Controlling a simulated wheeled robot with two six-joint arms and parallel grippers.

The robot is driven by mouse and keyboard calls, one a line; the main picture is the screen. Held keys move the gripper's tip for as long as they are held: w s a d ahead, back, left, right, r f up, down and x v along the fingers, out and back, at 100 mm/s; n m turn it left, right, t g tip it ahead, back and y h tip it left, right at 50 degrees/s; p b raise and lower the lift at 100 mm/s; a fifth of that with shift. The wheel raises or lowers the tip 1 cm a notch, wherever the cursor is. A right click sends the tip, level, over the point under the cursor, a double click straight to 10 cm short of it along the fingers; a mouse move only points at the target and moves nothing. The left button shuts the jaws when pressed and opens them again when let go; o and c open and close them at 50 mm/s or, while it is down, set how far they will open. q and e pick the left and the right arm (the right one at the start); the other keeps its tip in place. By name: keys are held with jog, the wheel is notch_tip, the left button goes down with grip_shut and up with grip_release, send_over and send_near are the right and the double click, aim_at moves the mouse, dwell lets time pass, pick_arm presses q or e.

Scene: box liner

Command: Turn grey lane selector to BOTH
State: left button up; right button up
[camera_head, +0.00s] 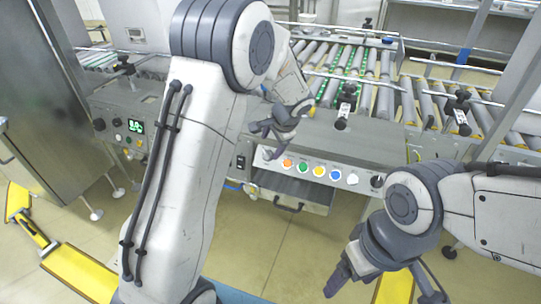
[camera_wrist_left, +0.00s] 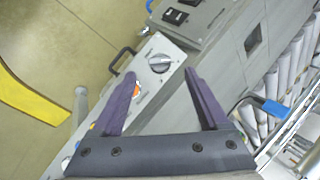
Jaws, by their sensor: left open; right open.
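In the left wrist view a round grey selector knob (camera_wrist_left: 160,62) sits at the end of a light control panel (camera_wrist_left: 143,66), beside an orange button (camera_wrist_left: 136,90). It lies between and beyond the spread dark fingers of my left gripper (camera_wrist_left: 158,82), apart from them. Its position label is too small to read. In the head view my left gripper (camera_head: 265,141) is open and empty over the left end of the panel (camera_head: 308,170) and hides that knob. My right gripper (camera_head: 385,289) is open and empty at the lower right.
The panel also has several coloured buttons (camera_head: 319,171) and a dark knob (camera_head: 377,181) at its right end. A black handle (camera_head: 288,207) juts out below. Roller conveyors (camera_head: 345,70) lie behind. The floor in front is open.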

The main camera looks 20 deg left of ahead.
aim_at(265, 153)
pick_arm(q)
jog(key=b+x, duration=0.1)
jog(key=x, duration=0.5)
jog(key=shift+f, duration=0.2)
jog(key=shift+c, duration=0.3)
grip_shut()
jog(key=shift+f+m+b, duration=0.2)
jog(key=shift+m+b, duration=0.1)
jog(key=shift+b, duration=0.6)
jog(key=m+t+y+b, duration=0.1)
jog(key=m+b, duration=0.2)
jog(key=b, duration=0.2)
jog(key=m+t+y+b, duration=0.1)
jog(key=m+t+b, duration=0.1)
jog(key=b, duration=0.2)
jog(key=shift+s+f+m+b, duration=0.15)
jog(key=shift+m+b, duration=0.2)
jog(key=shift+m, duration=0.05)
jog(key=shift+r+m+t+b, duration=0.25)
jog(key=shift+m+t+b, duration=0.25)
jog(key=shift+m+b, duration=0.5)
jog(key=shift+r, duration=0.1)
